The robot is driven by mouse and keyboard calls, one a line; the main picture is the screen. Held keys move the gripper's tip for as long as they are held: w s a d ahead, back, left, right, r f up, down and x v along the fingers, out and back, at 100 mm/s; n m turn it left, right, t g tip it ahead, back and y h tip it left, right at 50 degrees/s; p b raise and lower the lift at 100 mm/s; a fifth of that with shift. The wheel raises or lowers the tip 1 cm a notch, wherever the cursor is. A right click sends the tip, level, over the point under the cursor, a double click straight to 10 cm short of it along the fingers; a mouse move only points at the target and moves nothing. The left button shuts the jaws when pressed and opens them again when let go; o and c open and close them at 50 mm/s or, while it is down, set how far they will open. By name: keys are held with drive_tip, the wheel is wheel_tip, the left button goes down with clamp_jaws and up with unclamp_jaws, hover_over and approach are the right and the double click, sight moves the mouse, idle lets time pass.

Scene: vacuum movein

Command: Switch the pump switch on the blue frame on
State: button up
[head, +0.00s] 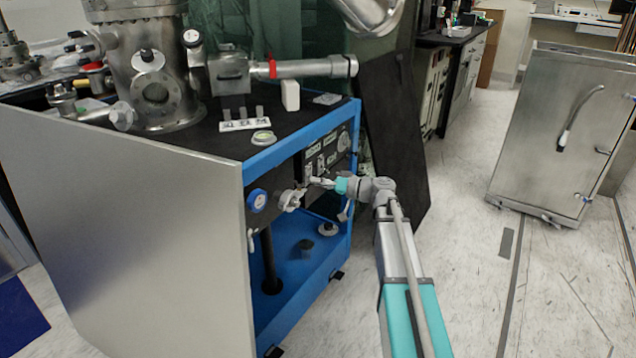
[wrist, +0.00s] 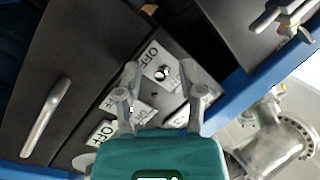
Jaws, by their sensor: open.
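The blue frame (head: 318,128) carries a dark control panel on its front, and its blue edge also shows in the wrist view (wrist: 262,82). In the wrist view a light plate marked OFF bears a small metal toggle switch (wrist: 162,73). Two more OFF plates sit lower left of it, partly behind a finger. I cannot read which switch is the pump's. My gripper (head: 313,183) is close to the panel in the head view. In the wrist view its two fingers are apart, one on each side of the toggle, and hold nothing. Contact cannot be told.
A round blue-rimmed gauge (head: 257,200) and a metal valve (head: 290,200) are left of my gripper on the frame. A metal handle (wrist: 46,117) stands out from the dark panel. A steel chamber (head: 155,75) stands on top.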

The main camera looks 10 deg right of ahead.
drive_tip(key=shift+c, duration=0.2)
clamp_jaws()
